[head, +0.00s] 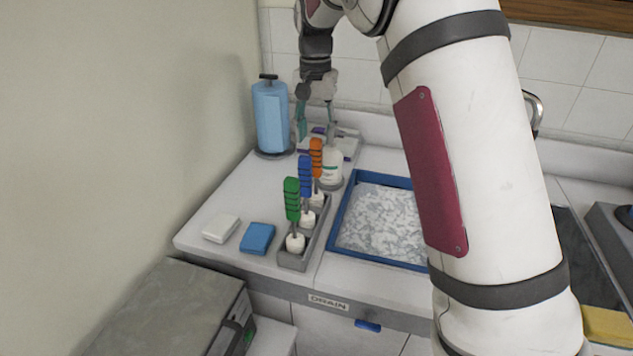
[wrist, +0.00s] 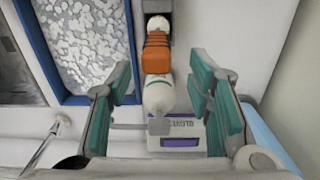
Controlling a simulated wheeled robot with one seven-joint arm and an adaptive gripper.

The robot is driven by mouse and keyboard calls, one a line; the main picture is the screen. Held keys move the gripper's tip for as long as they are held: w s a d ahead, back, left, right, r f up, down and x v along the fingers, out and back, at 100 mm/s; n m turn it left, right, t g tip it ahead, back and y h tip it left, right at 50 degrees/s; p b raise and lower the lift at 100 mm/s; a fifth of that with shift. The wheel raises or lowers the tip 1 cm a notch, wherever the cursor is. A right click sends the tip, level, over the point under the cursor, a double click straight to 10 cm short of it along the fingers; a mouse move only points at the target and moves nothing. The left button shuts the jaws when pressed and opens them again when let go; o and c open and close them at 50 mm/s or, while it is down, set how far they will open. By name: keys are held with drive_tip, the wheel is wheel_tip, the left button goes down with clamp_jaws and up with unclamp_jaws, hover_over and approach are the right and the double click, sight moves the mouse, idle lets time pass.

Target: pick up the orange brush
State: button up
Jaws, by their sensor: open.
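The orange brush (head: 316,158) stands upright at the far end of a grey rack (head: 290,261), handle up. Its handle (wrist: 156,54) also shows in the wrist view, at the upper middle. A blue brush (head: 305,176) and a green brush (head: 292,200) stand in the same rack, nearer the front. My gripper (head: 315,125) is open and empty, above the back of the counter, behind and higher than the orange brush. In the wrist view its teal fingers (wrist: 160,100) are spread wide on both sides of a white bottle, with the orange handle ahead of them.
A white bottle (head: 332,168) stands close behind the orange brush. A blue paper roll (head: 271,117) stands at the back left. A blue-rimmed tray (head: 341,222) lies right of the rack. White and blue sponges (head: 258,238) lie at the front left.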

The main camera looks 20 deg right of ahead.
sight(316, 175)
drive_tip(key=shift+s+a+f+p, duration=0.15)
drive_tip(key=shift+f+p, duration=0.15)
drive_tip(key=shift+f, duration=0.8)
drive_tip(key=shift+s+d+f+p, duration=0.1)
drive_tip(key=shift+f+p, duration=0.15)
drive_tip(key=shift+f, duration=0.85)
drive_tip(key=shift+s+a+f+p, duration=0.15)
drive_tip(key=shift+f+p, duration=0.15)
drive_tip(key=shift+f, duration=0.8)
drive_tip(key=shift+d, duration=0.1)
drive_tip(key=shift+c, duration=0.6)
clamp_jaws()
